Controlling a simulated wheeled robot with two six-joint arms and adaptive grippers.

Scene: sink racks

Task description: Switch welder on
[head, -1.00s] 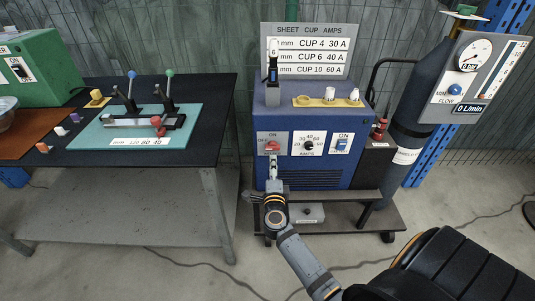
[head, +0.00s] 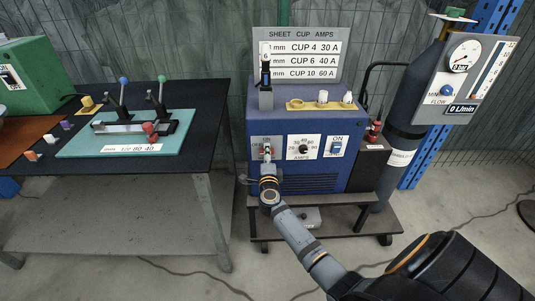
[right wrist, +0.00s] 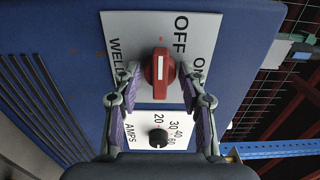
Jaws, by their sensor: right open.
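The welder (head: 297,122) is a blue box on a low cart. A red rotary knob (right wrist: 161,72) sits on its front switch plate (right wrist: 197,30), marked OFF, ON and WELD. The knob's white line points up in the right wrist view, toward the OFF side. My right gripper (right wrist: 160,82) is open, with one fingertip on each side of the knob. Small gaps seem to show, but I cannot tell whether either finger touches it. In the head view my right gripper (head: 268,166) partly covers the knob. My left gripper is not in view.
An amps dial (head: 304,148) and a blue rocker switch (head: 337,147) are right of the knob. The cart shelf (head: 340,224) juts out below. A dark gas cylinder (head: 402,135) with a flow gauge panel (head: 466,75) stands right. A workbench (head: 200,130) with levers stands left.

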